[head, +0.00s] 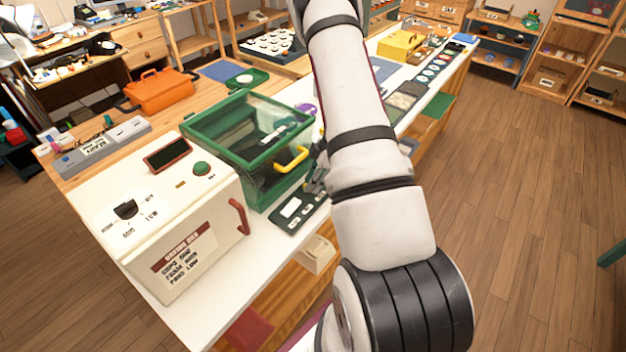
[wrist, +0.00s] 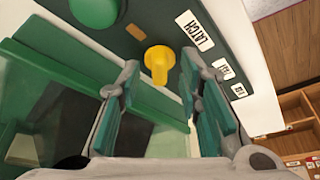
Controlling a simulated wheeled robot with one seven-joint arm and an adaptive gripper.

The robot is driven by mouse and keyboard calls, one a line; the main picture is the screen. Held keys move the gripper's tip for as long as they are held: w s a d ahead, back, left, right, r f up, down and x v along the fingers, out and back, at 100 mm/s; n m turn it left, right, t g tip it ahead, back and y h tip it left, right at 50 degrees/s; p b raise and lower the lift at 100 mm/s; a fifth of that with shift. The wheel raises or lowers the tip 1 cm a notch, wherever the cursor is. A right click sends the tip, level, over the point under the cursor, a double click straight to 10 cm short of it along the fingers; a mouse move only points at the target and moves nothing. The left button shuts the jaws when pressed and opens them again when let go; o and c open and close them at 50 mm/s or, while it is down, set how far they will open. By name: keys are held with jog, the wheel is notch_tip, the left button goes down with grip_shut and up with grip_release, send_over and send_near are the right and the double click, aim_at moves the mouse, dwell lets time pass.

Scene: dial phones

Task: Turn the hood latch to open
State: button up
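The yellow latch knob (wrist: 158,62) sits on a dark green panel (wrist: 150,20) beside a white "LATCH" label (wrist: 195,31). My gripper (wrist: 159,68) is open, with one teal-padded finger on each side of the knob; I cannot tell whether either touches it. The hood (head: 245,130) is a green-framed clear box with a yellow handle (head: 291,160), and its lid looks closed. In the head view, my gripper (head: 316,180) is small and partly hidden by my arm, just above the panel (head: 297,210) at the hood's front; the knob cannot be made out there.
A round green button (wrist: 95,10) is on the panel near the knob. A white machine with a red handle (head: 239,216) stands left of the hood. An orange toolbox (head: 160,90) sits behind on the bench. Open wooden floor (head: 530,200) lies to the right.

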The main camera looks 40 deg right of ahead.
jog(key=shift+f, duration=0.1)
grip_shut()
jog(key=n, duration=0.1)
jog(key=n+g+b, duration=0.1)
jog(key=shift+w+f+n, duration=0.1)
jog(key=shift+w+n, duration=0.15)
jog(key=shift+n, duration=0.05)
jog(key=shift+n+g, duration=0.3)
jog(key=shift+n, duration=0.6)
jog(key=shift+y, duration=0.3)
grip_release()
